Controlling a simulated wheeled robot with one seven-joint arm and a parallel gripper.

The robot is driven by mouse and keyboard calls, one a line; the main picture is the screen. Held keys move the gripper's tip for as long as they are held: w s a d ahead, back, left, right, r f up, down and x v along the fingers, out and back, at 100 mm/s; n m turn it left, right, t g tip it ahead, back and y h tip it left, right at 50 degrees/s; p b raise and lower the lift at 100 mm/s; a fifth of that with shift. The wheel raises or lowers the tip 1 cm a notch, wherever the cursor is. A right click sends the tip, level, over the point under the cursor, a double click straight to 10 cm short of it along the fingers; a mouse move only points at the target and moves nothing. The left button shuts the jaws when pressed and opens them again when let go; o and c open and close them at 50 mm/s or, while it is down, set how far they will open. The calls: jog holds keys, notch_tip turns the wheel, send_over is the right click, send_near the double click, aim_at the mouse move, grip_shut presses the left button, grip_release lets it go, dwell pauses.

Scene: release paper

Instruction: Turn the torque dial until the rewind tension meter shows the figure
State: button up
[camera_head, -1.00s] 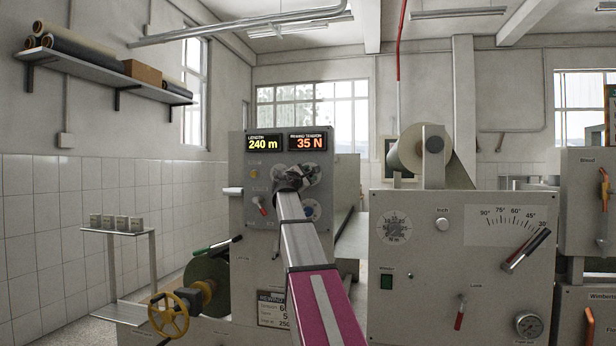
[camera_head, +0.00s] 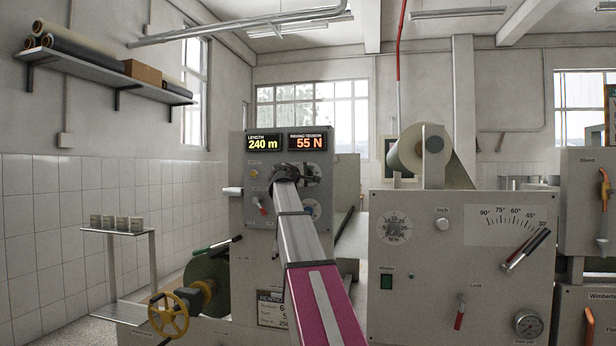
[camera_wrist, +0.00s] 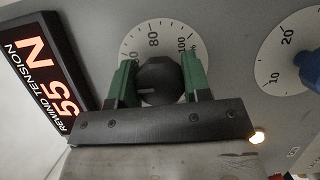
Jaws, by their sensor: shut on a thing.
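The torque dial is a dark knob (camera_wrist: 158,82) on a white scale marked in percent, with 80 and 100 readable in the wrist view. My gripper (camera_wrist: 155,82) has its green fingers on both sides of the knob and is shut on it. In the head view my gripper (camera_head: 288,174) hides most of the dial. The rewind tension meter (camera_head: 308,142) reads 55 N in orange, and it also shows in the wrist view (camera_wrist: 42,75). The figure to be reached is not readable; a placard (camera_head: 270,310) lower on the panel is partly hidden by my arm.
A length display (camera_head: 263,143) beside the meter reads 240 m. A blue knob with a 10–20 scale (camera_wrist: 308,68) is close to the dial. A red lever (camera_head: 262,205) is left of my arm. A larger grey machine (camera_head: 410,285) stands to the right.

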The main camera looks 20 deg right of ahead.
dwell(0.3)
jog(key=o, duration=0.9)
jog(key=shift+o, duration=0.2)
jog(key=v, duration=1)
jog(key=shift+s+a, duration=0.2)
jog(key=shift+a, duration=0.15)
jog(key=shift+f, duration=0.2)
jog(key=s+a+f+m+g+y, duration=0.1)
jog(key=f+y, duration=0.1)
jog(key=f, duration=1.2)
jog(key=s+a+f+g+y, duration=0.2)
jog(key=f+y, duration=0.1)
jog(key=f, duration=1)
jog(key=s+a+f+m+g+y, duration=0.1)
jog(key=f+y, duration=0.1)
jog(key=f, duration=1.2)
jog(key=s+a+f+m+g+y, duration=0.1)
jog(key=s+a+f+g+y, duration=0.1)
jog(key=s+f, duration=0.6)
jog(key=s+a+f+m+g+y, duration=0.2)
jog(key=s+a+f, duration=0.3)
jog(key=s+f, duration=0.3)
jog(key=s+a+f+m+g+y, duration=0.2)
jog(key=s+f, duration=0.6)
jog(key=f, duration=0.7)
jog(key=shift+a+y, duration=0.85)
jog(key=shift+y, duration=0.15)
